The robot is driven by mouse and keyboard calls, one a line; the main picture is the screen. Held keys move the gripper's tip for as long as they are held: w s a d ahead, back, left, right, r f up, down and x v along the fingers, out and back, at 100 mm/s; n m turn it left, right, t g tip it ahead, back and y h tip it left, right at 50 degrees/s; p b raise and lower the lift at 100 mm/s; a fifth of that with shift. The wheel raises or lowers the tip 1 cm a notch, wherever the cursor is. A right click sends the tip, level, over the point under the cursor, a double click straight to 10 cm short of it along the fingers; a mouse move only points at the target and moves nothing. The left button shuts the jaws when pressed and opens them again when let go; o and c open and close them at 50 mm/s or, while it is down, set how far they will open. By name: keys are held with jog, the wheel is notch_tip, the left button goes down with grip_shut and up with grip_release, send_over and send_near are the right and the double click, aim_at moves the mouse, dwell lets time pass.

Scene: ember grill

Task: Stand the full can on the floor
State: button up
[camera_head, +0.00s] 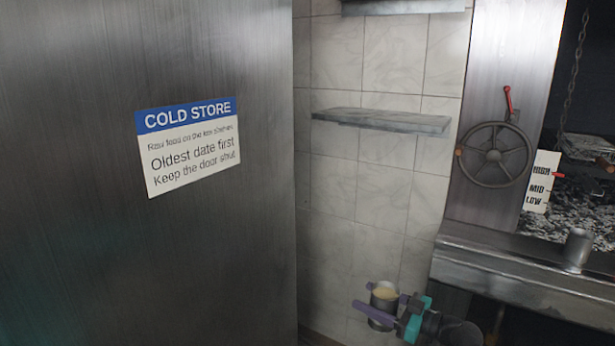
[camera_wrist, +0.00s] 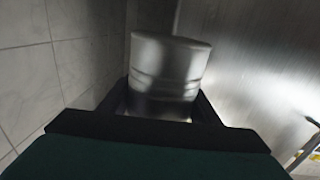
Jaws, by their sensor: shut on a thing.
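The full can (camera_head: 382,313) is a grey metal can with pale yellowish contents at its open top, low in the head view beside the grill's metal front. My gripper (camera_head: 384,305) is shut on it, with purple fingers around its sides. In the wrist view the can (camera_wrist: 168,72) is a ribbed metal cylinder between the dark fingers (camera_wrist: 163,105). It looks upright or nearly so.
A steel panel with a COLD STORE sign (camera_head: 190,140) fills the left. A wall shelf (camera_head: 380,121) hangs on the tiles. The grill has a handwheel (camera_head: 495,154), a height scale (camera_head: 540,182) and a metal ledge (camera_head: 500,260) carrying a small metal cup (camera_head: 577,248).

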notch_tip(320, 180, up, 10)
jog(key=p, duration=1.2)
jog(key=shift+s, duration=0.15)
